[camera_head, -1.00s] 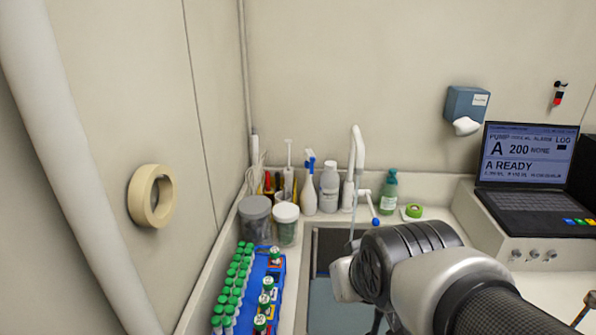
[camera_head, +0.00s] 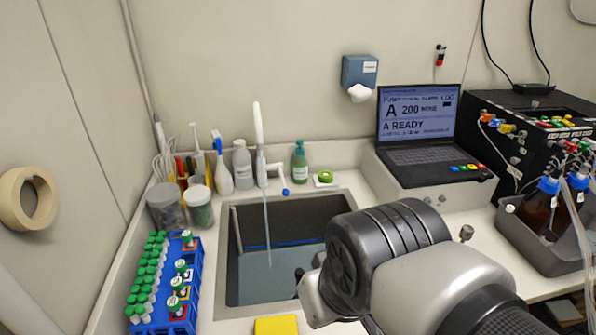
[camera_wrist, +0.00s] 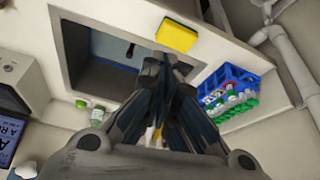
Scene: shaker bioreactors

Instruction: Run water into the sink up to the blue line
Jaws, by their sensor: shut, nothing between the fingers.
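The sink (camera_head: 222,262) is set in the counter and holds grey-blue water (camera_head: 255,275). The blue line (camera_head: 300,242) runs along its back wall; the water's edge looks a little below it. The white tap (camera_head: 259,125) stands behind the sink, and a thin stream of water (camera_head: 267,225) falls from it. Its lever has a blue tip (camera_head: 285,191). In the wrist view the sink (camera_wrist: 66,55) also shows. My gripper (camera_wrist: 166,62) is shut and empty, near the sink's front rim beside a yellow sponge (camera_wrist: 176,36). In the head view my wrist hides most of it.
A blue rack (camera_head: 190,270) of green-capped tubes stands left of the sink. Jars, bottles and a green soap bottle (camera_head: 299,162) line the back. A laptop (camera_head: 418,130) and a grey tray with brown bottles (camera_head: 540,215) are at the right. The sponge (camera_head: 276,325) lies at the front rim.

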